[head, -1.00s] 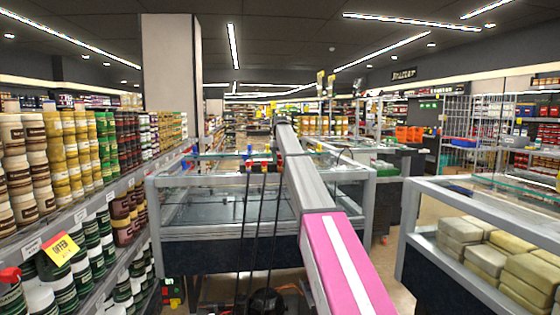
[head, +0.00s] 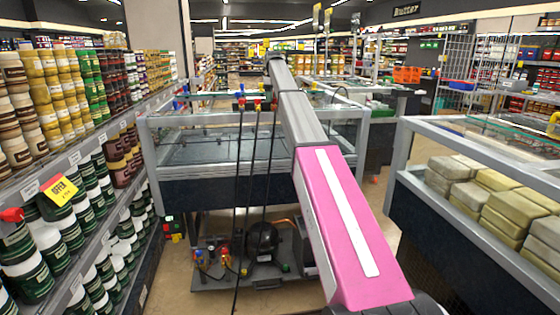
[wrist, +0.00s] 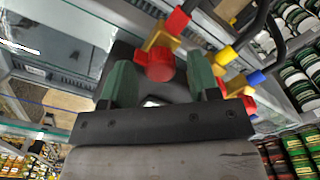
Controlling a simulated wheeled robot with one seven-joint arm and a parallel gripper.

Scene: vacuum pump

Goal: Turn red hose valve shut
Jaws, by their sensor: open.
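Several small hose valves sit along the top rail of the glass-topped freezer in the head view. The red hose valve (head: 274,104) is the rightmost, beside my arm. In the wrist view the red hose valve (wrist: 157,64) shows a red round knob, brass body and red end fitting. My gripper (wrist: 160,80) is open, with one green finger on each side of this knob in the picture. I cannot tell whether they touch it. Blue (wrist: 226,55) and yellow (wrist: 257,77) hose fittings sit close to the right finger. My arm hides the gripper in the head view.
Black hoses (head: 238,170) hang down the freezer front (head: 200,185) to a pump unit (head: 262,240) with gauges on a low base. Shelves of jars (head: 60,215) stand close on the left. Another freezer with stacked blocks (head: 490,195) stands on the right.

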